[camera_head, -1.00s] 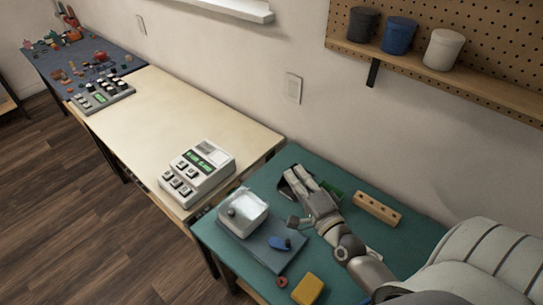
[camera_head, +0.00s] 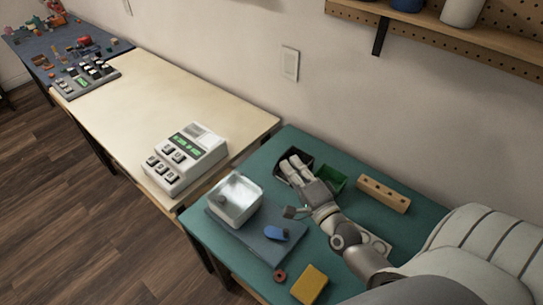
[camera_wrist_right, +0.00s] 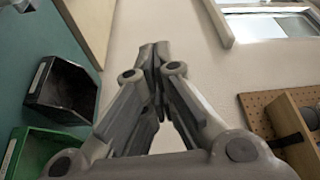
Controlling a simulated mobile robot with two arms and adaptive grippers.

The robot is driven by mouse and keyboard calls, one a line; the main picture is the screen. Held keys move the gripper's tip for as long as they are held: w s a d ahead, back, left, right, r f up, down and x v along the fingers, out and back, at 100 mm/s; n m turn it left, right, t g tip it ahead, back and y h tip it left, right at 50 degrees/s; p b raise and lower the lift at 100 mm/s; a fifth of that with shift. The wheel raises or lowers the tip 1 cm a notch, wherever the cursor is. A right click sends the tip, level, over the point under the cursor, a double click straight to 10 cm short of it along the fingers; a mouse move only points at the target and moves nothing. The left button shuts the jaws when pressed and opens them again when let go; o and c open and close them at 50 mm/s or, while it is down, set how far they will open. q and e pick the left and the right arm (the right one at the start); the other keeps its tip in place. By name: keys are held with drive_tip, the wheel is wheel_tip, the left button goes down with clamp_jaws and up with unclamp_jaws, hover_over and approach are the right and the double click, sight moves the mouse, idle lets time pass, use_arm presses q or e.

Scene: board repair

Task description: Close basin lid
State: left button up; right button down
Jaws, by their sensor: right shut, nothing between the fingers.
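The basin (camera_head: 250,208) is a whitish, square, open-looking tub on a grey-blue mat (camera_head: 262,246), at the left of the green table. A small dark round piece (camera_head: 221,199) shows at its left side. I cannot make out whether a lid is on it or folded back. My right gripper (camera_head: 291,162) is to the right of and beyond the basin, apart from it, over the black bin. In the right wrist view its fingers (camera_wrist_right: 154,52) are together and hold nothing. My left gripper is not in view.
A black bin (camera_wrist_right: 72,85) and a green bin (camera_head: 334,176) stand at the back by the wall. A wooden block (camera_head: 384,193), a blue item (camera_head: 276,233), a red ring (camera_head: 280,276) and a yellow sponge-like block (camera_head: 309,284) lie around. A white keyed device (camera_head: 185,158) stands on the cream table.

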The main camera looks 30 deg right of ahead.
drive_tip(key=w+r+p, duration=0.1)
drive_tip(key=w+p, duration=0.1)
drive_tip(key=w, duration=0.8)
drive_tip(key=a, duration=0.1)
drive_tip(key=s+a+p, duration=0.1)
drive_tip(key=a+f, duration=0.1)
drive_tip(key=shift+s+a+p, duration=0.15)
drive_tip(key=shift+p, duration=0.25)
